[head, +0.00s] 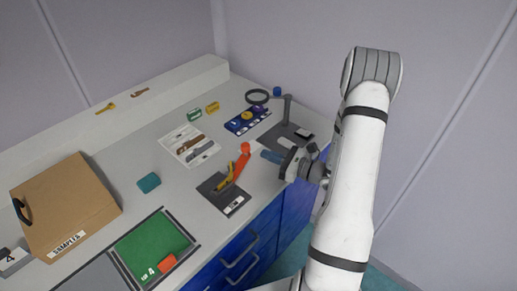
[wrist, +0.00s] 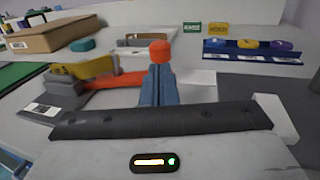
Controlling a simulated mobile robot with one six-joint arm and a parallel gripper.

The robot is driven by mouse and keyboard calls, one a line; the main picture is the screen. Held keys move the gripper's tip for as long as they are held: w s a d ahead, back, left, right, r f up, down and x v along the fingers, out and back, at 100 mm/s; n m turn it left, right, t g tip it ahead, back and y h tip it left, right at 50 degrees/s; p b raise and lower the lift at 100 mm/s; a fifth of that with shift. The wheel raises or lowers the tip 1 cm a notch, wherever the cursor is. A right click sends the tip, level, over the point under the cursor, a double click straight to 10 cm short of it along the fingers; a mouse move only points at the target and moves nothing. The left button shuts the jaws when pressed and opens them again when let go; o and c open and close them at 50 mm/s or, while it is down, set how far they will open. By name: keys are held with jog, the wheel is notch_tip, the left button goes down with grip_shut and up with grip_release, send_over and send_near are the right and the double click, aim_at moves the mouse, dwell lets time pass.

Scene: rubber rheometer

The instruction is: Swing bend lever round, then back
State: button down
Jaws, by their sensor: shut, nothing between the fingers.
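The bend lever (head: 242,165) is an orange-red arm with a round orange knob (head: 245,148) at its far end. It sits on a small bending fixture with a dark base plate (head: 211,188) and a yellow strip (head: 225,178) beside it. My gripper (head: 264,155) is shut and empty, just right of the knob in the head view, with a small gap between them. In the wrist view the blue fingers (wrist: 158,70) are together, and the knob (wrist: 160,50) shows just beyond their tips. The fingers hide part of the lever (wrist: 118,80); contact cannot be told there.
A white tray (head: 207,155) with tools lies behind the fixture. A blue rack (head: 236,127) and a dark stand with a ring (head: 287,112) stand at the back right. A green mat (head: 150,245) and a cardboard box (head: 65,200) are on the left.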

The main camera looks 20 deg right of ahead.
jog(key=shift+p+x, duration=0.45)
jog(key=shift+x, duration=1.65)
jog(key=shift+w+a+f+n+g+y+b, duration=0.1)
jog(key=shift+w+a+n+g+y+b, duration=0.2)
jog(key=shift+w+n+g+y+b, duration=0.25)
jog(key=shift+w+a+f+n+g+y+b, duration=0.1)
jog(key=shift+w+a+n+g+y+b, duration=0.25)
jog(key=shift+w+n+g, duration=0.25)
jog(key=shift+w+a+r+n+g+y, duration=0.15)
jog(key=shift+w+a+n+g+y, duration=0.2)
jog(key=shift+g, duration=0.4)
jog(key=shift+s, duration=0.1)
jog(key=shift+d, duration=0.15)
jog(key=b+v, duration=0.2)
jog(key=v, duration=1)
jog(key=shift+s+d, duration=0.5)
jog(key=shift+d, duration=0.3)
